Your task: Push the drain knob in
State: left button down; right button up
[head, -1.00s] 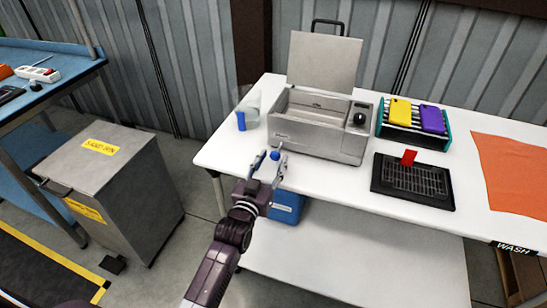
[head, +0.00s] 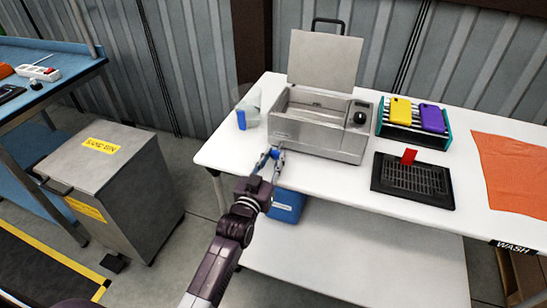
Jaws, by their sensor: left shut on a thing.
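The drain knob is a small blue knob (head: 275,154) low at the left front of the grey metal washer (head: 318,140), which stands on the white table with its lid open. My left gripper (head: 275,155) is at the knob, with its fingers closed around it and hiding most of it. How far the knob stands out from the washer cannot be told. My right gripper is not in view.
A rack (head: 443,143) holds a yellow and a purple item. A clear container with blue (head: 241,120) stands left. An orange cloth (head: 515,170) lies far right. A blue container (head: 287,207) sits below.

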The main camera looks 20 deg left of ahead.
aim_at(274, 156)
pick_arm(q)
jog(key=shift+w+b, duration=0.5)
jog(key=shift+w, duration=1.1)
jog(key=shift+s+r, duration=0.1)
jog(key=c, duration=1.7)
grip_release()
jog(key=s, duration=1.1)
jog(key=shift+s+a, duration=0.15)
jog(key=shift+s, duration=0.25)
